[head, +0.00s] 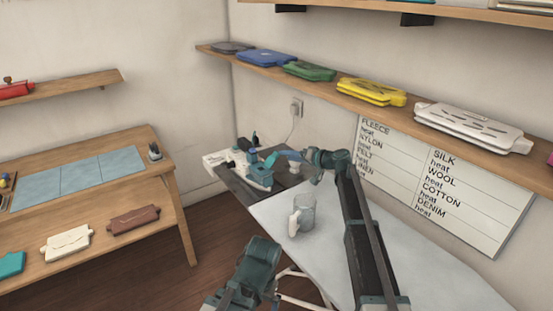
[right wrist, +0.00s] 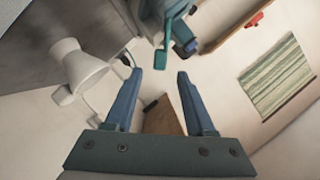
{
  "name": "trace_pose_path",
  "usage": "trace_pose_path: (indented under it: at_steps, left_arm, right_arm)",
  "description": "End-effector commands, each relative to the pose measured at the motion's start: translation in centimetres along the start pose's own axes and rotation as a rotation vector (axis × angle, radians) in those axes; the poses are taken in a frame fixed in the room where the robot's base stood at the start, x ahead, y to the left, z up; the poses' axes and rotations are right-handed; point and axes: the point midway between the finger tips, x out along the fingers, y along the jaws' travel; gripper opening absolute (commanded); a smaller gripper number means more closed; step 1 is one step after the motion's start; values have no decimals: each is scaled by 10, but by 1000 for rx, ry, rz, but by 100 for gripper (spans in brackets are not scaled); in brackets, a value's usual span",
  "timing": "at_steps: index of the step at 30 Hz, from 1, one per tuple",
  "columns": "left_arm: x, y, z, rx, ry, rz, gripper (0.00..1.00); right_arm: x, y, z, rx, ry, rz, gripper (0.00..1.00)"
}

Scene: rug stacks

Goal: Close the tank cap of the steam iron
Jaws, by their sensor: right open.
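The steam iron (head: 259,176) stands on the far end of the ironing board, teal and white in the head view. Part of it shows at the top of the right wrist view (right wrist: 160,18), with a teal flap-like part (right wrist: 176,22) sticking out that looks like the tank cap, raised. My right gripper (head: 272,157) is by the upper part of the iron; its blue fingers are open with nothing between them in the right wrist view (right wrist: 158,82). Contact cannot be told. Of my left arm only links show, at the bottom of the head view.
A clear jug (head: 304,214) with a white handle stands on the board (head: 350,235) near the iron. A white flared object (right wrist: 80,68) is left of my right fingers in the wrist view. A wall shelf (head: 325,83) with folded coloured items runs above. A cord hangs from a socket (head: 296,107).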

Motion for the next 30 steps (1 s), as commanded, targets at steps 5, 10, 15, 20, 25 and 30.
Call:
trace_pose_path:
  at_steps: [5, 10, 15, 20, 25, 30]
  left_arm:
    - [12, 1, -1, 0, 0, 0, 100]
    - [17, 2, -1, 0, 0, 0, 100]
    - [19, 2, -1, 1, 0, 0, 100]
    - [19, 2, -1, 1, 0, 0, 100]
    - [19, 2, -1, 1, 0, 0, 100]
    - [19, 2, -1, 0, 0, 0, 100]
  right_arm:
    - [37, 3, 0, -2, -1, 0, 55]
    - [58, 2, 0, -1, -1, 0, 55]
    - [68, 1, 0, 0, 0, 1, 55]
    - [70, 0, 0, 0, 0, 1, 55]
    - [70, 0, 0, 0, 0, 1, 55]
    - [70, 0, 0, -1, 0, 1, 26]
